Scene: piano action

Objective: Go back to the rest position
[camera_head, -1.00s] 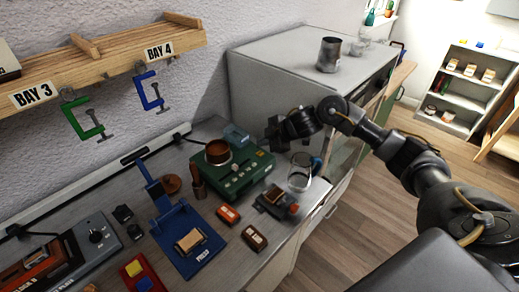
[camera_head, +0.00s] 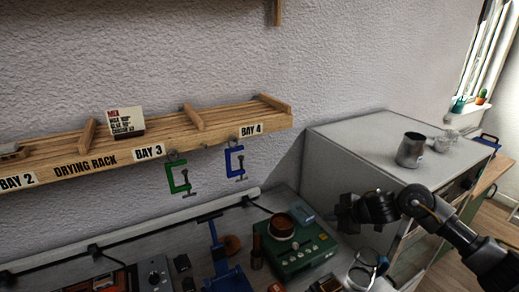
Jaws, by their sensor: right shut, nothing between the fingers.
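My right gripper (camera_head: 346,212) is at the end of my right arm, which comes in from the lower right. It hangs in the air just right of the green device (camera_head: 301,252) and in front of the grey cabinet. It is shut and holds nothing that I can see. My left gripper does not show.
A wooden drying rack (camera_head: 160,136) on the wall carries a green clamp (camera_head: 177,179) and a blue clamp (camera_head: 234,163). A metal cup (camera_head: 411,150) stands on the grey cabinet (camera_head: 360,137). A blue press (camera_head: 221,255) and a glass jar (camera_head: 364,272) stand on the bench.

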